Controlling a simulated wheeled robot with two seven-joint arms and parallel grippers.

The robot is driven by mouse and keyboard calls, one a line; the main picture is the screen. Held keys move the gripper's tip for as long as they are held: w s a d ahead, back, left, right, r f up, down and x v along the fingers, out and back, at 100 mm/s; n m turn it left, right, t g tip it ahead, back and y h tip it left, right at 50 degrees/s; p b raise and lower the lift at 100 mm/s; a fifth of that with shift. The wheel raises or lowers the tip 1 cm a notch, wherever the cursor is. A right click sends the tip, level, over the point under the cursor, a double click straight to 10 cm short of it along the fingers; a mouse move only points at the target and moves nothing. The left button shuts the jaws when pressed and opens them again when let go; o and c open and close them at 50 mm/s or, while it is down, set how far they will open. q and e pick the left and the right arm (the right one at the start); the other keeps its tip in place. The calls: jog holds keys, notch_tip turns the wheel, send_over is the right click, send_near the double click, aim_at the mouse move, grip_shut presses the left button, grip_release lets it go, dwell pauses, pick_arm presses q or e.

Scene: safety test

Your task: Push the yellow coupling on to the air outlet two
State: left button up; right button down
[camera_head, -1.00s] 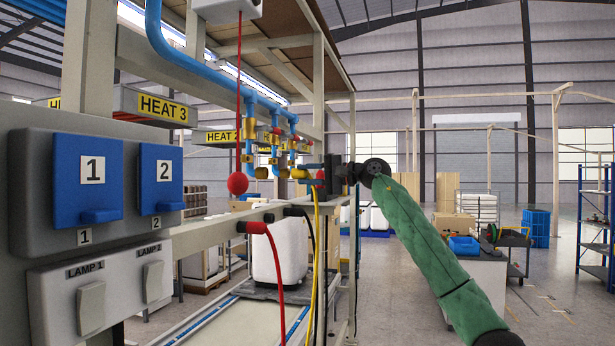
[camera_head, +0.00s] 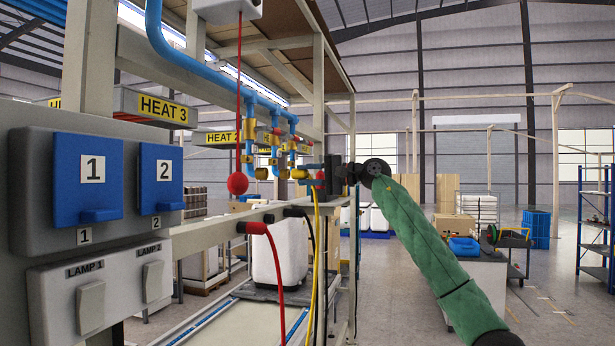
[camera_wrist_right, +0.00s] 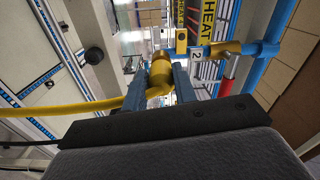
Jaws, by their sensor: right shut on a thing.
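My right gripper (camera_head: 322,180) is at the row of air outlets under the blue pipes in the head view, seen small and partly hidden. In the right wrist view its two blue-grey fingers (camera_wrist_right: 153,88) are shut on the yellow coupling (camera_wrist_right: 160,72). A yellow hose (camera_wrist_right: 60,108) runs from the coupling to the left; it hangs down in the head view (camera_head: 317,230). A tag marked 2 (camera_wrist_right: 197,56) shows just beyond the fingers, beside a blue pipe with a yellow fitting (camera_wrist_right: 226,47). I cannot tell whether the coupling touches the outlet. My left gripper is out of view.
A red ball on a cord (camera_head: 237,183) hangs left of the outlets. A red hose (camera_head: 276,265) hangs from the frame rail below. A panel with blue switches (camera_head: 88,180) stands at the near left.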

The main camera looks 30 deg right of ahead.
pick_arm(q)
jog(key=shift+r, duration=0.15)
pick_arm(e)
jog(key=shift+w+a, duration=0.35)
jog(key=shift+w, duration=0.05)
jog(key=c, duration=1)
grip_release()
jog(key=shift+c, duration=0.2)
jog(key=b+v, duration=0.3)
jog(key=v, duration=0.3)
jog(key=shift+s+d+f, duration=0.1)
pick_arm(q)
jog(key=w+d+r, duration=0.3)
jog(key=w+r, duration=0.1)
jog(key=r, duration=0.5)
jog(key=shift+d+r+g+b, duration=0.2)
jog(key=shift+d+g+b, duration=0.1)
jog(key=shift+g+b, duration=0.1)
pick_arm(e)
jog(key=shift+v, duration=0.75)
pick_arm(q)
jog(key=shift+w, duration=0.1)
